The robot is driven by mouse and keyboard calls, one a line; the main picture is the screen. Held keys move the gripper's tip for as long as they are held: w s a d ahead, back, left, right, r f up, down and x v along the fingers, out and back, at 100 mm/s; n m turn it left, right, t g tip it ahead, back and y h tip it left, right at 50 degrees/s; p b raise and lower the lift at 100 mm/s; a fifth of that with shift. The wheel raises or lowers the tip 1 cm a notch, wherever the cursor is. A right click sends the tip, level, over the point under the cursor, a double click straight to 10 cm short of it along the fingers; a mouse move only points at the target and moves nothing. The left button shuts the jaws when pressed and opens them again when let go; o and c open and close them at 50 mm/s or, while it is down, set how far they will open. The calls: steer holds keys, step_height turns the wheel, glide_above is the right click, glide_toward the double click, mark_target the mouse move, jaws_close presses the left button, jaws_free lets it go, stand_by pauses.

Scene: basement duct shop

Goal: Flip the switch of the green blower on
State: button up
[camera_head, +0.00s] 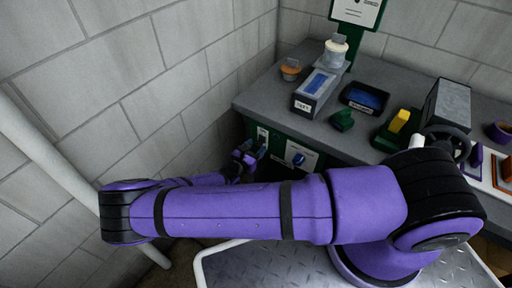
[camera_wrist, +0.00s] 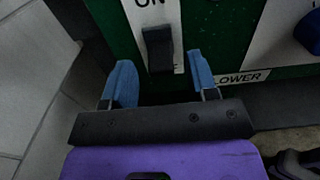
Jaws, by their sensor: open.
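The green blower (camera_head: 285,136) stands below the grey bench top, against the wall corner; its green face (camera_wrist: 225,30) fills the top of the wrist view. On it is a black rocker switch (camera_wrist: 159,49) on a white plate marked "ON" above it. A label ending in "LOWER" (camera_wrist: 240,77) is to the right. My gripper (camera_head: 251,148) is at the blower's left part. In the wrist view my gripper (camera_wrist: 162,78) is open and empty, its blue fingers on either side of the switch's lower end. I cannot tell whether they touch the panel.
A blue knob (camera_wrist: 310,30) on a white plate is right of the switch. The block wall (camera_head: 120,90) is close on the left. The bench (camera_head: 265,98) above holds a labelled box (camera_head: 316,92), a dark tray (camera_head: 364,98) and several other items. A metal cart top (camera_head: 270,268) is in front.

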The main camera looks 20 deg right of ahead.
mark_target(261, 140)
steer(key=shift+w+d, duration=0.15)
steer(key=shift+d, duration=0.1)
steer(key=c, duration=0.9)
steer(key=shift+r, duration=0.1)
steer(key=g+y, duration=0.1)
steer(key=r+g+y, duration=0.1)
steer(key=y, duration=0.1)
steer(key=shift+r, duration=0.25)
steer(key=shift+w+d+r+g+y, duration=0.1)
steer(key=shift+r+g+y, duration=0.25)
steer(key=shift+g+y, duration=0.35)
steer(key=shift+w+d+r+g+y, duration=0.1)
steer(key=shift+r+g+y, duration=0.3)
steer(key=shift+y, duration=0.5)
steer(key=shift+g, duration=0.3)
steer(key=o, duration=0.9)
